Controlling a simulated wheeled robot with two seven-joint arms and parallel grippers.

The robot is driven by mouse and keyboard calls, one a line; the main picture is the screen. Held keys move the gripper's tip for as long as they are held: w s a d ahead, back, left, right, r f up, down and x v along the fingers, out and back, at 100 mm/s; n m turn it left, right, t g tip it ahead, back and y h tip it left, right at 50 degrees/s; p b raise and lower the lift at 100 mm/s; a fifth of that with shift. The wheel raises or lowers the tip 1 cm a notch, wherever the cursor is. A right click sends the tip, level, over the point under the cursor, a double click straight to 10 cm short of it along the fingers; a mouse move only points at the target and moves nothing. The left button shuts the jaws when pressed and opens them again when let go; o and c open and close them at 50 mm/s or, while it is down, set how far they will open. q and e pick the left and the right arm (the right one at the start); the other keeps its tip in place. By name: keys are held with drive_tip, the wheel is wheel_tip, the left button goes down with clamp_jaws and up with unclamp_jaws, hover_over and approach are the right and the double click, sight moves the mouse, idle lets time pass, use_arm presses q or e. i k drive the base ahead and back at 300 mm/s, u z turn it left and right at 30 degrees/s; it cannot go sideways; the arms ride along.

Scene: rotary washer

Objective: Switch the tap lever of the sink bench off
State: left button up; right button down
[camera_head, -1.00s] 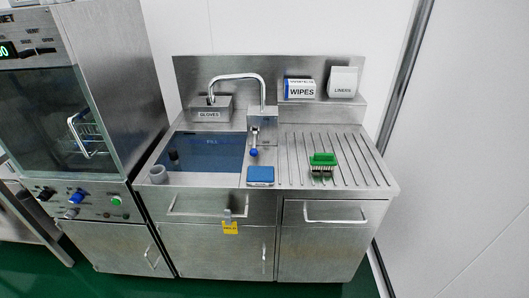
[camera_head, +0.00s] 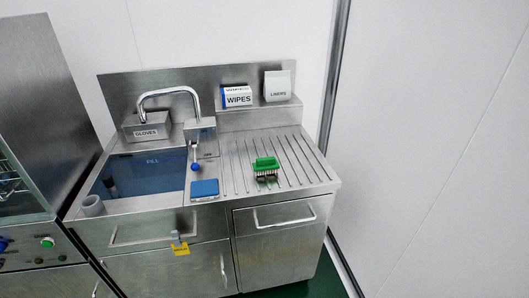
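The sink bench (camera_head: 215,222) stands in the middle of the head view, a steel unit with a basin of blue water (camera_head: 150,172) at its left. A curved tap spout (camera_head: 168,92) arches over the basin from a steel block (camera_head: 201,130). The tap lever (camera_head: 195,155) is a thin rod with a blue knob (camera_head: 195,167) at its end, pointing toward the front of the bench. Neither of my grippers shows in the view.
A wipes box (camera_head: 238,97) and liners box (camera_head: 277,86) sit on the rear shelf. A washer cabinet (camera_head: 32,120) stands at the left.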

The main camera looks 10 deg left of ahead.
sight(194, 166)
drive_tip(key=z, duration=0.3)
drive_tip(key=i, duration=1)
drive_tip(key=u, duration=2.15)
